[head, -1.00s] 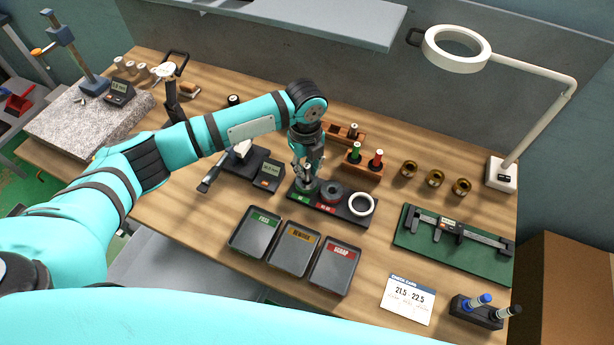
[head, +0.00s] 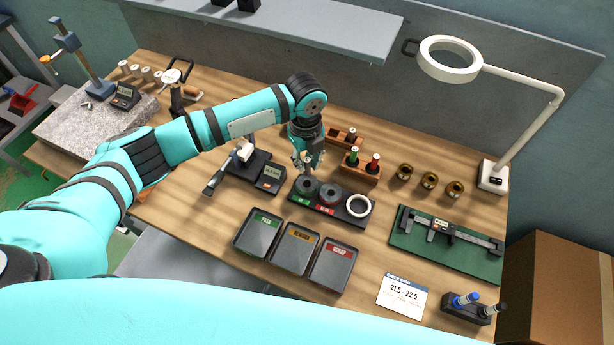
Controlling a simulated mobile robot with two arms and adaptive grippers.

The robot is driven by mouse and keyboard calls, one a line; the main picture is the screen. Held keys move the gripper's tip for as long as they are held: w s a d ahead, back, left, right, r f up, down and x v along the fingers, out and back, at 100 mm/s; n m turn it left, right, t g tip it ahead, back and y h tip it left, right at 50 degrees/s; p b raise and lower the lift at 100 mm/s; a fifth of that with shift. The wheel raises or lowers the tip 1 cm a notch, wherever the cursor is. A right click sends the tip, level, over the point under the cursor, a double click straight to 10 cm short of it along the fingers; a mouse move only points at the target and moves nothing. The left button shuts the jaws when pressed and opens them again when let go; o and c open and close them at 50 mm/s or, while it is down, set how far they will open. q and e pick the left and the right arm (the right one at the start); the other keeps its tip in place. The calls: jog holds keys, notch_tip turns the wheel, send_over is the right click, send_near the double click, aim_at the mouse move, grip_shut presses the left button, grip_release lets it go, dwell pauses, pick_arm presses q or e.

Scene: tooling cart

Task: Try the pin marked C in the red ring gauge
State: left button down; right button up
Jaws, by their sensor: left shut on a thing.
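My left gripper (head: 309,168) is above and slightly behind the dark ring gauge (head: 306,187) with the green label. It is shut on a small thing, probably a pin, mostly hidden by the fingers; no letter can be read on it. The ring gauge by the red label (head: 330,195), dark with a reddish tint, sits beside it in the same black holder (head: 343,212). A white ring (head: 357,206) lies at the holder's right end. A green-topped pin (head: 352,154) and a red-topped pin (head: 374,162) stand in a wooden rack (head: 360,172). My right gripper is out of view.
Three labelled trays, green (head: 258,234), orange (head: 296,249) and red (head: 333,265), lie in front. A caliper (head: 450,232) rests on a green mat at right. Brass rings (head: 429,181) stand behind it.

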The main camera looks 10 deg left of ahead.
pick_arm(q)
jog(key=shift+r+p, duration=0.3)
jog(key=shift+r, duration=0.35)
jog(key=shift+f, duration=0.1)
